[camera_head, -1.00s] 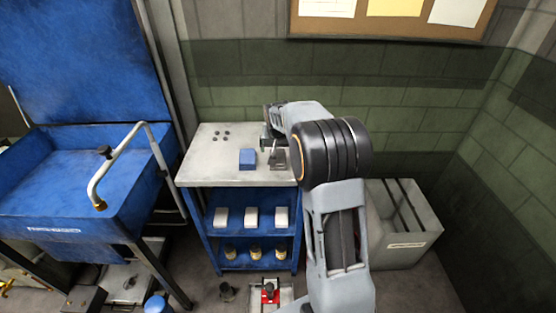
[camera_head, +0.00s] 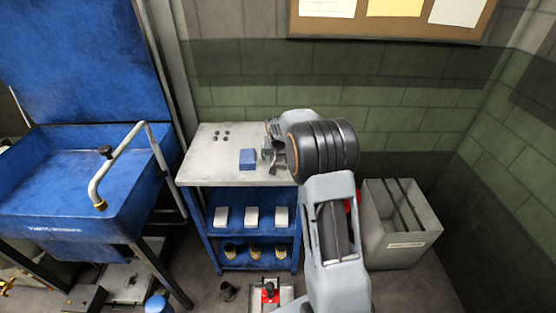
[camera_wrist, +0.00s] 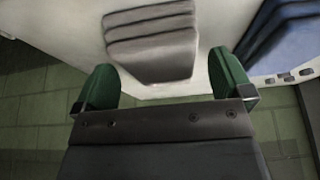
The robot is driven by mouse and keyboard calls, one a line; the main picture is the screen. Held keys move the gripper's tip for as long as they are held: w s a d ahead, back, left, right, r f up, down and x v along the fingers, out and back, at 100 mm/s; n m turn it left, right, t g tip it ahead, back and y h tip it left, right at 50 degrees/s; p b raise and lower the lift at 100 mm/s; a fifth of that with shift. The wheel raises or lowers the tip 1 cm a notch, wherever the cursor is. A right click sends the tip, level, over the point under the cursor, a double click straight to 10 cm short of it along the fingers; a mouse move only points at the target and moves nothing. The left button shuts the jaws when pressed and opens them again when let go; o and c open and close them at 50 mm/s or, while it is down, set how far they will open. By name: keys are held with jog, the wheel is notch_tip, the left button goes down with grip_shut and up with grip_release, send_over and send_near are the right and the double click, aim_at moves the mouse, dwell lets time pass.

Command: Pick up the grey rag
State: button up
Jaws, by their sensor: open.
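The grey rag (camera_wrist: 150,45) is a folded, layered grey bundle on the pale bench top. In the wrist view it lies ahead of my gripper (camera_wrist: 165,80), roughly between the lines of its two green fingers and a little left of centre. The fingers are apart and nothing is between their tips. In the head view my gripper (camera_head: 271,152) is low over the right end of the bench top, and it and my wrist largely hide the grey rag.
A blue folded cloth (camera_head: 247,158) lies left of my gripper; the wrist view shows it at upper right (camera_wrist: 290,35). Several small dark parts (camera_head: 222,136) sit on the bench top (camera_head: 205,165). A grey bin (camera_head: 400,240) stands right of the bench, and the brick wall is behind.

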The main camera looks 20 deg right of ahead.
jog(key=shift+f, duration=0.25)
dwell(0.4)
jog(key=c, duration=1)
